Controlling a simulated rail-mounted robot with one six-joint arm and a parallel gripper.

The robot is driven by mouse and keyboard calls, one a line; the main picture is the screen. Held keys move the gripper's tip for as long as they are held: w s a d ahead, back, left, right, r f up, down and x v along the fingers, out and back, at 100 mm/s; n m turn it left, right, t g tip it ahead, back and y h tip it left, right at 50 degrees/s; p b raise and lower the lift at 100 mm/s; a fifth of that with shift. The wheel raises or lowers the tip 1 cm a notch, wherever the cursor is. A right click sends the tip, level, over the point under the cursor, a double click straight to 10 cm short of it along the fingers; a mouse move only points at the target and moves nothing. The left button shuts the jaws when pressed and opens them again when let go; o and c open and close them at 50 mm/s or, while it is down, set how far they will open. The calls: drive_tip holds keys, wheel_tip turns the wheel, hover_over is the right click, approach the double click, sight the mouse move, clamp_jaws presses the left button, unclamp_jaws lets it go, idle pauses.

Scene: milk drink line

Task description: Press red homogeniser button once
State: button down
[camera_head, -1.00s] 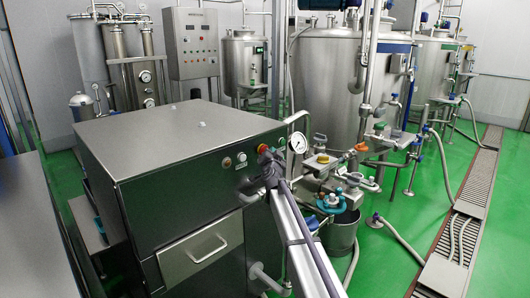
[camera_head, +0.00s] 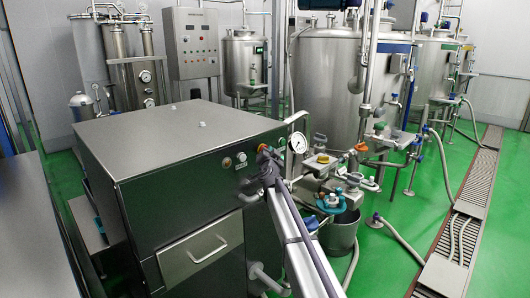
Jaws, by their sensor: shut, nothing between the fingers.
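The homogeniser is a large steel box machine (camera_head: 175,185) at the left of centre. Its front panel carries a row of small round controls near the top edge. A red button (camera_head: 262,148) shows just above the end of my arm, partly hidden by it. My gripper (camera_head: 246,184) is dark and small, in front of the panel below the controls. It is shut and empty. Whether it touches the panel cannot be told.
A pale control (camera_head: 241,158) and a dark reddish one (camera_head: 227,162) sit left of the red button. A pressure gauge (camera_head: 298,143) stands close to its right. A drawer handle (camera_head: 208,249) sticks out below. Pipes and valves crowd the right side.

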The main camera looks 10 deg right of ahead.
drive_tip(key=shift+w+a, duration=0.15)
drive_tip(key=shift+w, duration=0.05)
drive_tip(key=shift+s, duration=0.1)
idle(0.4)
drive_tip(key=shift+s+d, duration=0.55)
drive_tip(key=shift+s, duration=0.05)
drive_tip(key=s+d, duration=0.1)
drive_tip(key=s, duration=0.1)
drive_tip(key=s+d, duration=0.2)
idle(0.4)
idle(0.4)
